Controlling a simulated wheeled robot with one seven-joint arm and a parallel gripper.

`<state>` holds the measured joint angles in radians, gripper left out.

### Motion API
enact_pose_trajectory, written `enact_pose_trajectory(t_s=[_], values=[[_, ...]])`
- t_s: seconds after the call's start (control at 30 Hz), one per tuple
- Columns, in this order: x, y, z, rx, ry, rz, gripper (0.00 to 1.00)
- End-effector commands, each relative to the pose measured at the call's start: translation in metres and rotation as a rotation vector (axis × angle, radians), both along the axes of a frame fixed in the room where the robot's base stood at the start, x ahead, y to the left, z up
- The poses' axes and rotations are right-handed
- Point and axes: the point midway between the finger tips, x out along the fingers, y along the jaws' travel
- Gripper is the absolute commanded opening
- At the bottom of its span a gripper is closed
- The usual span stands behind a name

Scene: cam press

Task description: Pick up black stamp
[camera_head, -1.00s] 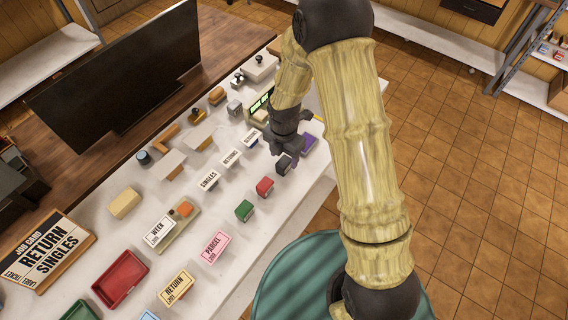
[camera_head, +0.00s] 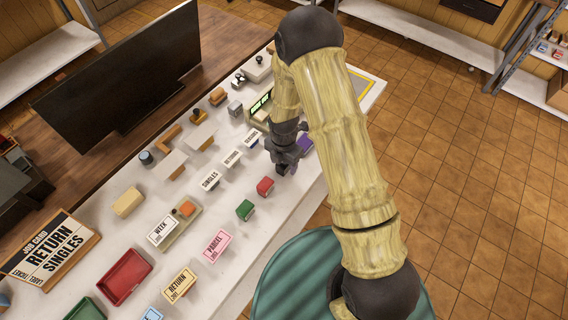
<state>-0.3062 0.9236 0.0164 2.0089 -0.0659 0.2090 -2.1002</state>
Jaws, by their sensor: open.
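My gripper (camera_head: 286,164) is open and points down over the white counter, at the spot in the row of stamps between the red stamp (camera_head: 265,186) and the purple stamp (camera_head: 305,143). The black stamp is hidden behind or between my dark fingers, and I cannot tell its edges from theirs. I cannot tell whether the fingers touch it. A green stamp (camera_head: 245,210) stands further along the same row, toward the lower left.
Cards marked SINGLES (camera_head: 210,180) and RETURN (camera_head: 231,158) stand left of my gripper. A red tray (camera_head: 124,277) and a job card board (camera_head: 50,247) reading RETURN SINGLES are at lower left. A dark screen (camera_head: 125,75) stands behind the counter.

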Motion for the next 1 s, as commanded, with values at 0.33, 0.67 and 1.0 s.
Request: enact_pose_trajectory(t_s=[0.33,0.67,1.0], values=[[0.0004,-0.0017,0.0001,0.0,0.0,-0.004,0.58],[0.0001,-0.0011,0.0002,0.001,0.001,-0.002,0.09],[0.0005,-0.0008,0.004,0.001,-0.001,-0.002,0.09]])
